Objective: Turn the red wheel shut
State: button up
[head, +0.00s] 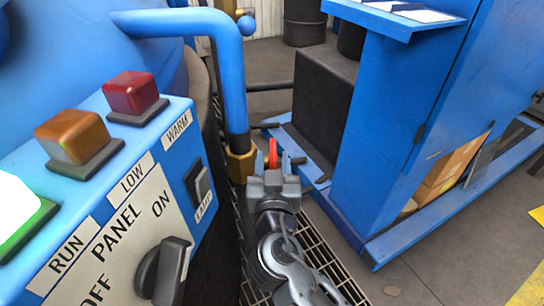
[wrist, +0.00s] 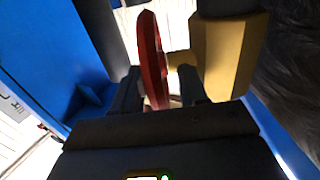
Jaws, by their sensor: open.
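The red wheel (wrist: 152,60) shows edge-on in the wrist view, joined by a short stem to a brass valve body (wrist: 228,55). My gripper (wrist: 162,90) is open, with one finger on each side of the wheel's lower part. Whether either finger touches the wheel I cannot tell. In the head view a small part of the red wheel (head: 273,152) shows just beyond my gripper (head: 274,168), beside the brass valve body (head: 240,165) at the foot of a blue pipe (head: 232,85). The gripper hides the rest of the wheel.
A blue control panel (head: 130,190) with a red button (head: 135,92), an orange button (head: 72,135) and a black knob (head: 163,270) stands close on the left. A blue cabinet (head: 390,130) stands on the right. Metal grating (head: 325,265) lies under my arm.

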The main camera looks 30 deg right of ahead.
jog(key=shift+w+d, duration=0.3)
jog(key=shift+w, duration=0.2)
grip_shut()
